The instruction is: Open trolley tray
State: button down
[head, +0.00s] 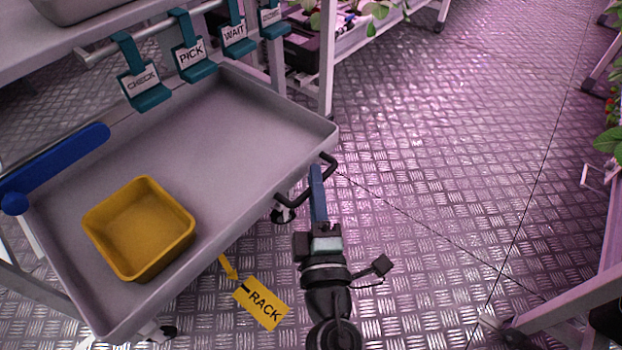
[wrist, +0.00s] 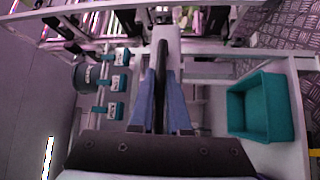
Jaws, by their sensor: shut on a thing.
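The grey trolley tray (head: 240,110) extends out beneath the rail of hanging tags in the head view. A black bar handle (head: 326,168) sits on its front edge, at the right. My gripper (head: 317,172) is at this handle, its blue fingers pointing up in the picture. In the wrist view, my gripper (wrist: 162,75) has a blue finger on each side of the dark handle bar (wrist: 162,60) and is shut on it. The exact contact is partly hidden in the head view.
A yellow bin (head: 140,225) stands in the tray. A blue bar (head: 60,165) lies along its left side. A yellow RACK tag (head: 262,302) hangs below. A teal bin (wrist: 262,108) is at right in the wrist view. The metal floor (head: 440,150) to the right is clear.

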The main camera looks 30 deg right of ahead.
jog(key=shift+a, duration=0.1)
jog(key=c, duration=0.9)
grip_release()
jog(key=shift+b+v, duration=3.6)
jog(key=shift+v, duration=2.85)
